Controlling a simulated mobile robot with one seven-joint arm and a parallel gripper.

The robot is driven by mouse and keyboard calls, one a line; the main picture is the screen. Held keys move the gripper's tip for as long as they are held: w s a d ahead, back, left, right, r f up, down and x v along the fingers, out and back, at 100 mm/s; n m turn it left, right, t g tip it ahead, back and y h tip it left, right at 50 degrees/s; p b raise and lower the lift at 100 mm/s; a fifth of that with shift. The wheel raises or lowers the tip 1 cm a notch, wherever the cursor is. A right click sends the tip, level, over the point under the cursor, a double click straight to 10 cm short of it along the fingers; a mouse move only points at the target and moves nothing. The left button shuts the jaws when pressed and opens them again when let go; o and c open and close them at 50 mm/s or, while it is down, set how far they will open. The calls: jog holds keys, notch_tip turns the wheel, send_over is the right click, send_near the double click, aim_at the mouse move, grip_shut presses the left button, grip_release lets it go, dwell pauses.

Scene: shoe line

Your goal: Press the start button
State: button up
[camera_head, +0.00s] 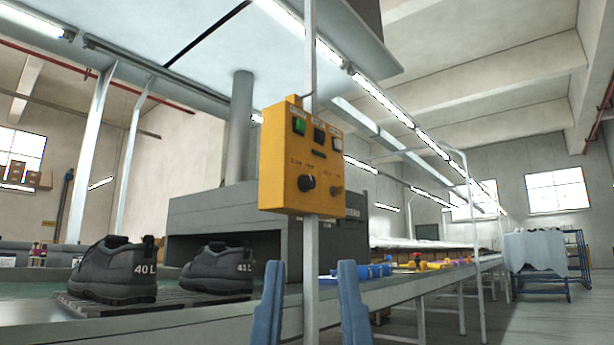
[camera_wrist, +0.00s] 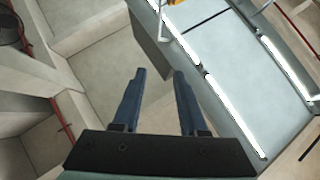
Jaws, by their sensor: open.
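A yellow control box (camera_head: 288,185) is fixed to a thin upright pole in the middle of the head view. In the wrist view my gripper (camera_wrist: 158,75) points up towards the ceiling; a yellow bit of the box (camera_wrist: 258,3) shows at the top edge.
Two dark shoes marked 40 L (camera_head: 113,270) and 41 L (camera_head: 218,268) stand on the conveyor line at left. The upright pole (camera_head: 311,285) carries the box. A grey machine (camera_head: 225,215) stands behind.

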grip_shut()
dwell(1.4)
